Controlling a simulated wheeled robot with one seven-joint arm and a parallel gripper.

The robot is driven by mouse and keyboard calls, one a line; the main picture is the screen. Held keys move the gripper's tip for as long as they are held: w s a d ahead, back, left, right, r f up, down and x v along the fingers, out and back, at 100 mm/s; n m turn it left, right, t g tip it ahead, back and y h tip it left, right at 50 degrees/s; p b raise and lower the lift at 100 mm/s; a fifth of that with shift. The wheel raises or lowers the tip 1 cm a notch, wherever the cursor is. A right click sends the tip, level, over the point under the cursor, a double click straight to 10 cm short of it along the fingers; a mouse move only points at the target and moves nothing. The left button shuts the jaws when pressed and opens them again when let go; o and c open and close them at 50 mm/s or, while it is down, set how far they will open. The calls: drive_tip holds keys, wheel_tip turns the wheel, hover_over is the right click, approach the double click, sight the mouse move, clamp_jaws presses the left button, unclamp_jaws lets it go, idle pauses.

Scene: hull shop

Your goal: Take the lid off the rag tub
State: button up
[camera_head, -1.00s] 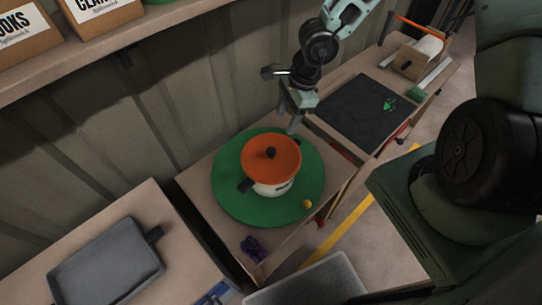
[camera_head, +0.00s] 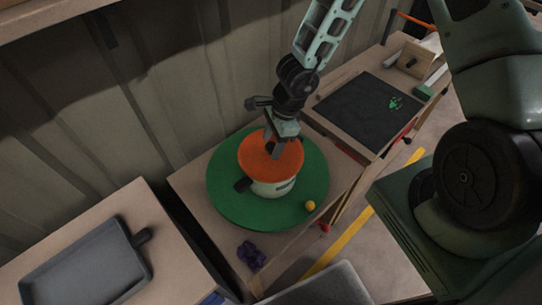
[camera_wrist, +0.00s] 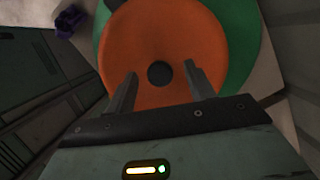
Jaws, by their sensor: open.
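The rag tub (camera_head: 272,187) is a pale round pot with a dark side handle, standing on a green round mat (camera_head: 228,205). Its orange lid (camera_head: 258,160) sits on top of it. In the wrist view the lid (camera_wrist: 165,40) fills the middle, with its dark round knob (camera_wrist: 160,73) at the centre. My gripper (camera_wrist: 158,78) is open, with one finger on each side of the knob. In the head view my gripper (camera_head: 272,155) is over the lid and hides the knob. I cannot tell whether the fingers touch the lid.
A purple object (camera_head: 251,254) lies on the table's front corner. A grey tray (camera_head: 85,270) is on the left bench. A black mat (camera_head: 362,112) with green bits lies at upper right. The ribbed wall (camera_head: 150,110) stands close behind.

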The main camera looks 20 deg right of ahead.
drive_tip(key=shift+f, duration=0.1)
drive_tip(key=c, duration=1.1)
drive_tip(key=shift+o, duration=0.2)
